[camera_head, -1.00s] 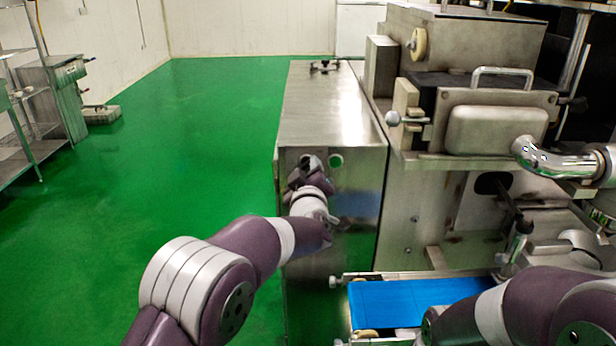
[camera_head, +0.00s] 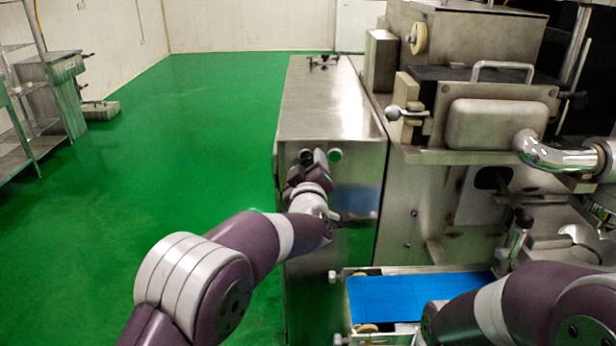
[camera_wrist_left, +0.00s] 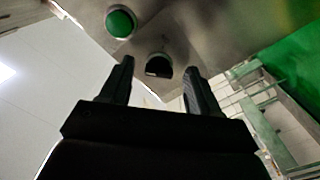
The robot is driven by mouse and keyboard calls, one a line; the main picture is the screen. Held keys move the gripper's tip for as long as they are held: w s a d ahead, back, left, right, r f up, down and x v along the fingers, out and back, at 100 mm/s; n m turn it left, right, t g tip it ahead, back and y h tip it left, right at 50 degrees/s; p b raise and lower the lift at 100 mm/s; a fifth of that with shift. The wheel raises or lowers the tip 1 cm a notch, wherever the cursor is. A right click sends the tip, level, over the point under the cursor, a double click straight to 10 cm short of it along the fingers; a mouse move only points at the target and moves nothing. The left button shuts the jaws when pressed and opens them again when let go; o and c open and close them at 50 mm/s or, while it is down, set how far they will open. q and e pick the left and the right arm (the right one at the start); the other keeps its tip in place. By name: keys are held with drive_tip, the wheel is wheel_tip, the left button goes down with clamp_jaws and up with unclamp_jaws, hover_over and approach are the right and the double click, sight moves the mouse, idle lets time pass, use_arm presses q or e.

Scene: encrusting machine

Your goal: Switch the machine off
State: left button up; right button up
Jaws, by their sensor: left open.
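The machine's steel cabinet (camera_head: 330,100) stands at the middle of the head view. On its near face is a round green button (camera_head: 335,155), which also shows at the top of the left wrist view (camera_wrist_left: 120,22). Beside it in the wrist view is a round black switch knob (camera_wrist_left: 158,66). My left gripper (camera_head: 313,160) is at this face, just left of the green button. In the wrist view its two fingers are apart, with the knob seen between their tips; contact cannot be told. My right gripper is not visible; only part of my right arm shows at lower right.
A blue conveyor belt (camera_head: 400,297) lies at the front, right of the cabinet. The machine's upper housing (camera_head: 465,45) and a chrome pipe (camera_head: 560,158) are at the right. Steel shelving (camera_head: 40,100) stands at far left. The green floor (camera_head: 180,150) between is clear.

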use_arm(q)
drive_tip(key=s, duration=1.2)
drive_tip(key=shift+b, duration=0.4)
